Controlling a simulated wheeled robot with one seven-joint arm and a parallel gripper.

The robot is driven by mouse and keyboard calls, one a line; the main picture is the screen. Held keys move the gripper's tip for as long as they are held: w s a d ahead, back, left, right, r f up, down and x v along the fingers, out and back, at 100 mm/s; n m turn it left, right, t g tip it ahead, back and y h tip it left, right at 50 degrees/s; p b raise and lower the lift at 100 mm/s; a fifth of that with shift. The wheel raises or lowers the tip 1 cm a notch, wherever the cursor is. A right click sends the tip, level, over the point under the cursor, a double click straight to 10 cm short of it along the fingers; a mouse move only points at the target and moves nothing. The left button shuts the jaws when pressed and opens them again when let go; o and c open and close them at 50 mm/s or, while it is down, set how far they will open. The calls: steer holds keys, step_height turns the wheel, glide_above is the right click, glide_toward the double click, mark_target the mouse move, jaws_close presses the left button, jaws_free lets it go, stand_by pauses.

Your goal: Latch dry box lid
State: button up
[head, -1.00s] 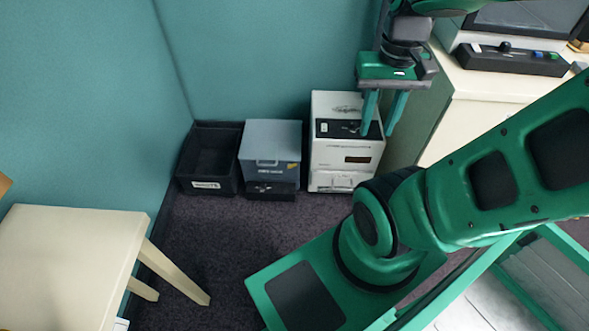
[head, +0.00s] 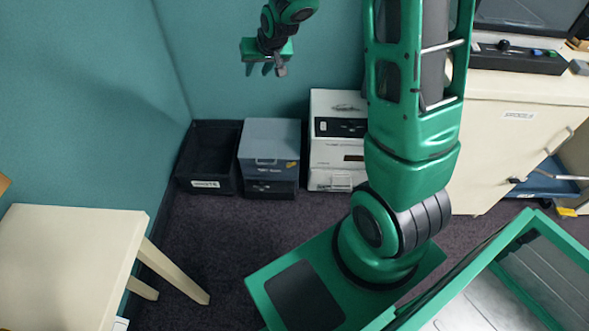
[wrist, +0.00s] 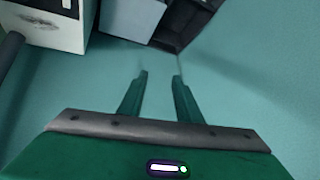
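The dry box (head: 270,160) is a blue-grey box on the floor against the teal wall, with a lid on top and a small handle-like latch at the front upper edge. The lid looks down on the box; whether the latch is fastened I cannot tell. My gripper (head: 267,69) is above and behind the box in the head view, fingers pointing down, apart from it. In the wrist view my gripper (wrist: 161,75) has its two fingers apart with nothing between them, and part of the dry box (wrist: 131,17) shows at the top.
A black open bin (head: 208,160) stands left of the box, and a white machine (head: 333,158) stands right of it. A cream table (head: 70,260) is at the left front. A cream cabinet (head: 510,150) stands at the right. Carpet in front of the box is clear.

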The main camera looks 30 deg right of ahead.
steer(key=w+d+f+m+t, duration=0.1)
steer(key=w+d+f, duration=0.1)
steer(key=w+f, duration=0.4)
steer(key=w+d+f+m+t, duration=0.1)
steer(key=w+d+f+m, duration=0.15)
steer(key=w+f, duration=0.4)
steer(key=m+t+h, duration=0.2)
steer(key=m+t, duration=0.1)
steer(key=m, duration=0.1)
glide_above(291, 164)
steer(key=w+a, duration=0.4)
step_height(291, 164, down, 30)
steer(key=s+d+f+m+t+h, duration=0.2)
steer(key=s+f+m, duration=0.1)
steer(key=s+f, duration=1.45)
steer(key=x, duration=1.1)
steer(key=shift+a+f, duration=0.25)
steer(key=shift+a, duration=0.1)
